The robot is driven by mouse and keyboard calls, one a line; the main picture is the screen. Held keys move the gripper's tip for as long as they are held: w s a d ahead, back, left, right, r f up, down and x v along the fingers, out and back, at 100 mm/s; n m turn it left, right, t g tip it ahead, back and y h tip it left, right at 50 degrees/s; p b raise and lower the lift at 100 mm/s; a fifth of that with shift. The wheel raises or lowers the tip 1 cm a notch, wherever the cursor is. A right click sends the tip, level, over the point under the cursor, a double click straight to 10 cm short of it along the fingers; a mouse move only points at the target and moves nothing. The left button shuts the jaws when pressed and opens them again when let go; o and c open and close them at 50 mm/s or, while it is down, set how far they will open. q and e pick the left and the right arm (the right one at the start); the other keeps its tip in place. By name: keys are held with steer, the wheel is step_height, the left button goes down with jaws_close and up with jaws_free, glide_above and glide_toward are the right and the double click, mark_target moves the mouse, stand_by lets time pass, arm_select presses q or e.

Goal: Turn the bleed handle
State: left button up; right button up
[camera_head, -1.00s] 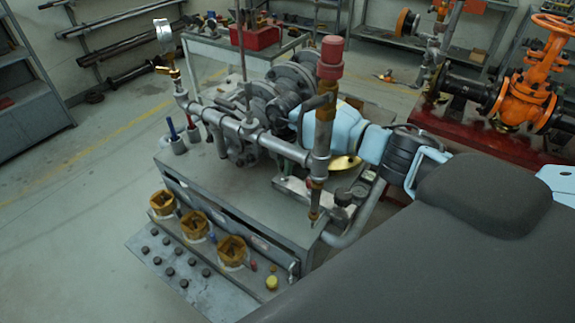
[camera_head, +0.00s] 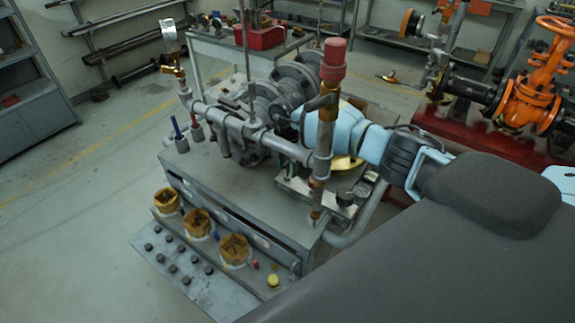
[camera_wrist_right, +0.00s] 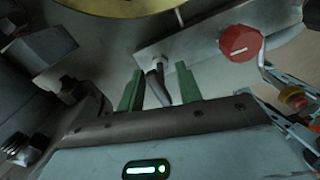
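In the right wrist view my right gripper (camera_wrist_right: 158,82) has its two green fingers apart. A small grey lever-like piece (camera_wrist_right: 156,90) shows between them; it may be the bleed handle, and I cannot tell whether either finger touches it. It is close to a flat grey metal bar (camera_wrist_right: 190,42) with a red knob (camera_wrist_right: 240,43). In the head view my light-blue right wrist (camera_head: 350,133) reaches in from the right, behind the upright pipe with a red cap (camera_head: 333,60). The fingers and the handle are hidden there. My left gripper is not in view.
The grey pipe assembly (camera_head: 235,125) and flanged valve body (camera_head: 285,85) stand on a grey bench (camera_head: 225,195). A gauge (camera_head: 168,29) rises at its left. A brass-coloured disc (camera_wrist_right: 105,5) is close above the fingers. An orange valve (camera_head: 530,95) stands at the right.

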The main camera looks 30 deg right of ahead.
mark_target(287, 161)
steer(key=shift+r+p, duration=0.35)
steer(key=shift+r, duration=3.6)
